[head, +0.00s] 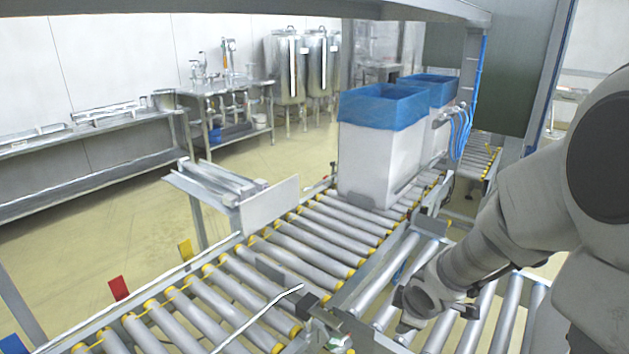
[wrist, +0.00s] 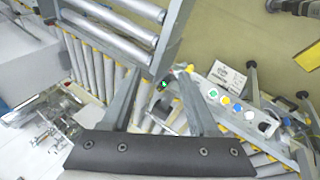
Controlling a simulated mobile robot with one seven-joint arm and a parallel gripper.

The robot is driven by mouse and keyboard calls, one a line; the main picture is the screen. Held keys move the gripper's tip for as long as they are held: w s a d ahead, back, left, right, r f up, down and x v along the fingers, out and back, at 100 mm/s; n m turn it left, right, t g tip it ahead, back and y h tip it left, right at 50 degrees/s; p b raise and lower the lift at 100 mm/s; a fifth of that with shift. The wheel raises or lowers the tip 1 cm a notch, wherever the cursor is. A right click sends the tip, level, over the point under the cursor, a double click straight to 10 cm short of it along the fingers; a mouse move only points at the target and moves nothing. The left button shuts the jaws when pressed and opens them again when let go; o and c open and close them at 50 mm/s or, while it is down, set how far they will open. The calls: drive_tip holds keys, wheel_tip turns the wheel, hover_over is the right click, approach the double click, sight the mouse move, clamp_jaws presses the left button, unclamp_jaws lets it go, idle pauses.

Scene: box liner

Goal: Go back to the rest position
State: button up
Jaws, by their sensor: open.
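My arm comes in from the right in the head view, bent down so that its end is low over the roller conveyor (head: 335,243). The fingers are not clear there. In the wrist view my gripper (wrist: 159,74) shows two grey fingers spread apart, rising from a dark bar with bolts. Nothing is between them but the conveyor parts below. A white bin with a blue liner (head: 383,107) folded over its rim stands upright on the rollers, apart from my arm. A second blue-lined bin (head: 432,82) stands behind it, partly hidden.
A button panel (wrist: 232,108) with coloured buttons is right of the fingers in the wrist view. A white plate (head: 269,205) stands beside the conveyor. Metal posts and an overhead beam frame the station. Steel tables (head: 85,148) and tanks (head: 290,68) are far back. Open floor lies left.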

drive_tip(key=s+r+m+h+p, duration=0.1)
drive_tip(key=s+r+m+p, duration=0.1)
drive_tip(key=s+r+m, duration=0.6)
drive_tip(key=s+r+m+h+p, duration=0.1)
drive_tip(key=s+r+p, duration=0.15)
drive_tip(key=r, duration=0.95)
drive_tip(key=s+a+r+m+y+p, duration=0.1)
drive_tip(key=s+a+r+m+y, duration=0.1)
drive_tip(key=s+a+r+m, duration=0.2)
drive_tip(key=s, duration=0.3)
drive_tip(key=shift+a+y, duration=0.3)
drive_tip(key=shift+a, duration=0.05)
drive_tip(key=shift+s, duration=0.1)
